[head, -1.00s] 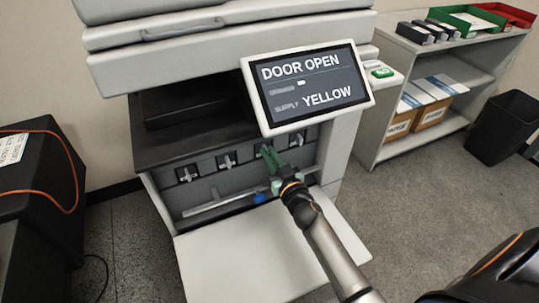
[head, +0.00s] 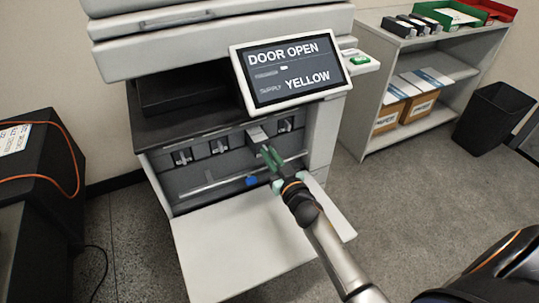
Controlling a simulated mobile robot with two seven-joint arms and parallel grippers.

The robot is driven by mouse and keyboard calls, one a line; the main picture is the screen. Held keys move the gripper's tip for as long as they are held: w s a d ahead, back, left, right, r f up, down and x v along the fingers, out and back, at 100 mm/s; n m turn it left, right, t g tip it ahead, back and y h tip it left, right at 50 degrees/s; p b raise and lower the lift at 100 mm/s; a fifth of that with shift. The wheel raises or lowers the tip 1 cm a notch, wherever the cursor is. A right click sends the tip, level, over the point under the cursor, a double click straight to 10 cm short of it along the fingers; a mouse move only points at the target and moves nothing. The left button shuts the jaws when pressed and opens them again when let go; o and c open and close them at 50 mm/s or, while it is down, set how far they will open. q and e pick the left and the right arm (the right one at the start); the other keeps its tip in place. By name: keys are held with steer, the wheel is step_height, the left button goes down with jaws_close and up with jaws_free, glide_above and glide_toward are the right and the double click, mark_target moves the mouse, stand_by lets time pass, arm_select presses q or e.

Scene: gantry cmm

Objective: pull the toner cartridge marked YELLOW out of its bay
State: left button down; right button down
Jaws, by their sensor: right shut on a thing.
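The printer's front door is open, and a row of toner cartridges shows in its bays. The third cartridge from the left (head: 257,134) sticks out a little past its neighbours, its light top showing. My right gripper (head: 269,156) is shut on the front of this cartridge; the fingers hide its grip and any colour mark. The other cartridges, such as the leftmost (head: 182,157), the second (head: 219,146) and the rightmost (head: 285,125), sit in their bays. The screen (head: 290,72) reads DOOR OPEN, SUPPLY YELLOW. My left gripper is out of view.
The lowered door (head: 225,255) lies flat below the bays, under my right arm. A blue knob (head: 252,181) and a pale bar sit below the cartridges. A shelf (head: 400,133) with trays and boxes and a black bin (head: 492,120) stand at right.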

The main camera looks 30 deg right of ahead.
steer(key=c, duration=0.8)
jaws_free()
steer(key=shift+c, duration=0.2)
steer(key=s+p, duration=0.1)
steer(key=s, duration=1.1)
steer(key=shift+s+a+p, duration=0.25)
steer(key=shift+p, duration=0.05)
